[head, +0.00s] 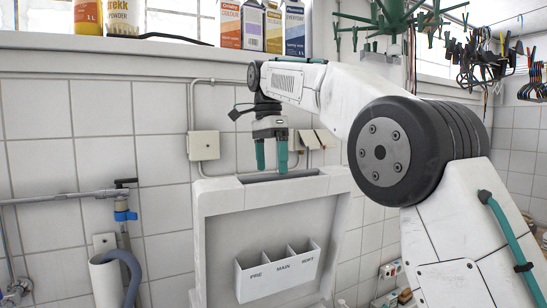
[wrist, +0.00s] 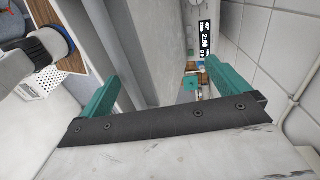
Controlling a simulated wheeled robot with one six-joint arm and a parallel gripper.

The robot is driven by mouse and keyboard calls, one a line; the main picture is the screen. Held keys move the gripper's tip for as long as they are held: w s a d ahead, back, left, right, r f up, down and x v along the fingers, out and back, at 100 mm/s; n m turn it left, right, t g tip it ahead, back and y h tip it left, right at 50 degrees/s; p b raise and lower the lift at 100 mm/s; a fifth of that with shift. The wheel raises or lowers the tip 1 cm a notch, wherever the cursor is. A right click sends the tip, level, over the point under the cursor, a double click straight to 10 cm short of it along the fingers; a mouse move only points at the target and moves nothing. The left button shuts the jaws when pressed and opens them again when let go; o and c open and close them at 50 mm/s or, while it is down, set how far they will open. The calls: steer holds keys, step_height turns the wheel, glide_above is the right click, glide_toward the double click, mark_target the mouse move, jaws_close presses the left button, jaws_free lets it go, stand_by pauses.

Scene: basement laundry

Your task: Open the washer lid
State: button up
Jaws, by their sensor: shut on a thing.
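The washer lid (head: 212,200) stands raised and close to upright in the head view, its recessed inner face towards me. The exact contact is partly hidden, and the washer body is not clear in view.
A tiled wall is close behind the lid, with a pipe and junction box (head: 203,145). A ledge above holds several detergent cartons (head: 252,25). A blue-handled tap (head: 124,213) and grey hose (head: 125,265) are at left. A green hanging rack (head: 385,20) is at upper right.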

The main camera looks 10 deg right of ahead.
steer(key=shift+w+a+f, duration=0.25)
steer(key=shift+w+f, duration=0.15)
steer(key=shift+f, duration=0.15)
steer(key=shift+c, duration=0.4)
steer(key=shift+s+r, duration=0.1)
steer(key=shift+r, duration=0.85)
steer(key=c, duration=0.9)
steer(key=s+d+r, duration=0.1)
steer(key=s, duration=0.4)
steer(key=s+d+r, duration=0.1)
steer(key=s, duration=0.5)
steer(key=s+d+r, duration=0.1)
steer(key=s+r, duration=0.1)
steer(key=s, duration=0.3)
steer(key=shift+s+d+r, duration=0.1)
steer(key=shift+s+d, duration=0.05)
steer(key=shift+s, duration=0.05)
